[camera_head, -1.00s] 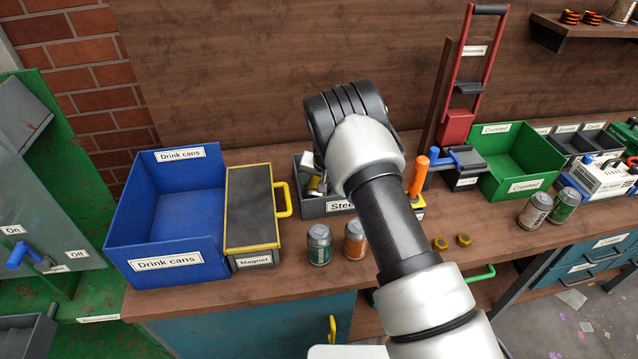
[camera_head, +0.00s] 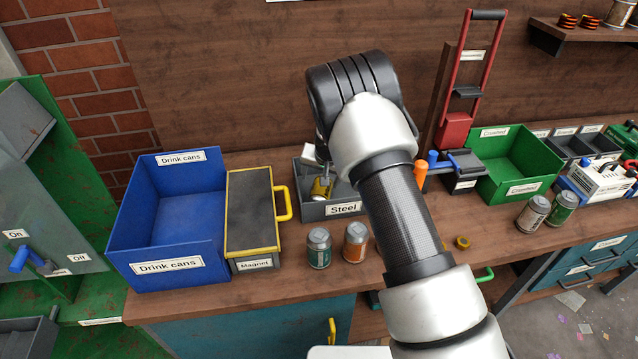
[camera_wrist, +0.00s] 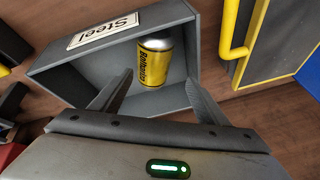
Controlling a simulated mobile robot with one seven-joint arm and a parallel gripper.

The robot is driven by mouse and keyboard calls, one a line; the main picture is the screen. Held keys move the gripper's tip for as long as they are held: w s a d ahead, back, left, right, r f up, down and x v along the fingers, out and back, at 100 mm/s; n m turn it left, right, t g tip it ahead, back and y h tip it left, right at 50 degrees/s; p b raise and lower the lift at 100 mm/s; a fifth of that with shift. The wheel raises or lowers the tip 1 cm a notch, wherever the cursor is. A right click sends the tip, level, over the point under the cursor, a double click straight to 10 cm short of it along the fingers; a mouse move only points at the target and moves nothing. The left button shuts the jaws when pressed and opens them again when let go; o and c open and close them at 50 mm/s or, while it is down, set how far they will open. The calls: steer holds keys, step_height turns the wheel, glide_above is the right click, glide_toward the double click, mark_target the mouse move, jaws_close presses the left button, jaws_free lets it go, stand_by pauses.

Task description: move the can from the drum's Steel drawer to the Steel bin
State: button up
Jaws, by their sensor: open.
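The grey Steel bin (camera_head: 345,210) stands on the bench to the right of the Magnet box. A yellow can (camera_head: 319,188) with a silver end is inside it, and my arm hides part of the bin. In the wrist view the can (camera_wrist: 154,66) lies on its side on the bin floor, below the Steel label wall (camera_wrist: 85,45). My gripper (camera_wrist: 160,84) is open above the bin, its fingers apart on either side of the can's near end. I cannot make out the drum's Steel drawer in these frames.
The blue Drink cans bin (camera_head: 165,250) and the yellow-edged Magnet box (camera_head: 250,210) stand left. A can crusher (camera_head: 455,130) and the green Crushed bin (camera_head: 520,170) are right.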

steer(key=s+d+r, duration=0.2)
steer(key=s+r, duration=0.4)
steer(key=r, duration=0.4)
steer(key=s+d+r+n+y, duration=0.1)
steer(key=s+d+r, duration=0.2)
steer(key=s+r, duration=0.45)
steer(key=s+d+r, duration=0.2)
steer(key=s+r, duration=0.2)
steer(key=r, duration=0.7)
steer(key=s+d+r, duration=0.1)
steer(key=s+d, duration=0.1)
steer(key=s, duration=0.6)
steer(key=s+d+r+n+h, duration=0.1)
steer(key=s+d+r, duration=0.1)
steer(key=s, duration=0.6)
steer(key=s+d+r+h, duration=0.1)
steer(key=s+d, duration=0.3)
steer(key=s, duration=0.4)
steer(key=shift+r+n+t, duration=0.3)
steer(key=shift+r+t, duration=0.05)
steer(key=shift+t, duration=0.05)
steer(key=shift+s, duration=0.1)
steer(key=shift+r+p, duration=0.75)
steer(key=shift+r, duration=0.1)
